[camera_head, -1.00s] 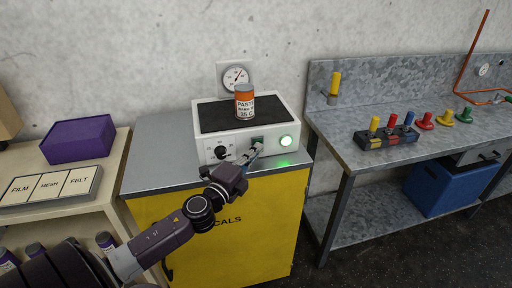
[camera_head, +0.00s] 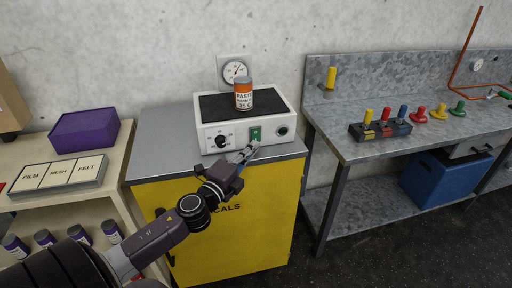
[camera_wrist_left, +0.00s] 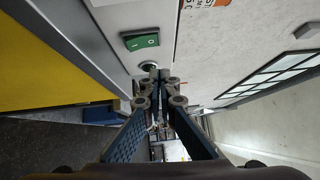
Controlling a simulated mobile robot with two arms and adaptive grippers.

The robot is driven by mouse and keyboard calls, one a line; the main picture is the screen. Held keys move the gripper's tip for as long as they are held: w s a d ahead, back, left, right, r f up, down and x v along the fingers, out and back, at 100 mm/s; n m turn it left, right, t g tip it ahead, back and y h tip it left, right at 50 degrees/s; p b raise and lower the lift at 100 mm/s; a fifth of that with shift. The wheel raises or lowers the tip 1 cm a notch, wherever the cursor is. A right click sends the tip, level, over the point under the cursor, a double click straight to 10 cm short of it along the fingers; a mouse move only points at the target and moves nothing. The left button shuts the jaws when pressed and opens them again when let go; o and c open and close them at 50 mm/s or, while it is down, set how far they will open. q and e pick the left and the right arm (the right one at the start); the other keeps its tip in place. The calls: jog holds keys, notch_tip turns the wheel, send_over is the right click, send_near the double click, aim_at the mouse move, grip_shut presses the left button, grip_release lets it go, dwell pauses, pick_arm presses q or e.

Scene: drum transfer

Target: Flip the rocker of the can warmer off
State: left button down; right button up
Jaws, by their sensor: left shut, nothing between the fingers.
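The can warmer (camera_head: 212,133) is a white box with a dark top, standing on a yellow cabinet with a grey top. A paste can (camera_head: 243,97) with an orange and white label stands on it. Its front has a black knob (camera_head: 221,142), a green rocker (camera_head: 255,134) and a round lamp (camera_head: 283,131), which is dark. The rocker also shows in the left wrist view (camera_wrist_left: 141,41), marked I and O. My left gripper (camera_head: 249,149) is shut and empty, its tips just below the rocker, close to the front panel. Whether they touch it I cannot tell. My right gripper is not in view.
The yellow cabinet (camera_head: 240,225) is below. At left, a shelf holds a purple box (camera_head: 84,130) and a tray labelled film, mesh and felt (camera_head: 58,175). At right, a metal bench (camera_head: 350,149) carries several coloured plugs, with a blue bin (camera_head: 432,188) under it.

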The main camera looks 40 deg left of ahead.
pick_arm(q)
jog(key=s+b, duration=0.1)
jog(key=s, duration=0.6)
jog(key=shift+s+d+r, duration=0.2)
jog(key=shift+d+r, duration=0.05)
jog(key=shift+r, duration=0.15)
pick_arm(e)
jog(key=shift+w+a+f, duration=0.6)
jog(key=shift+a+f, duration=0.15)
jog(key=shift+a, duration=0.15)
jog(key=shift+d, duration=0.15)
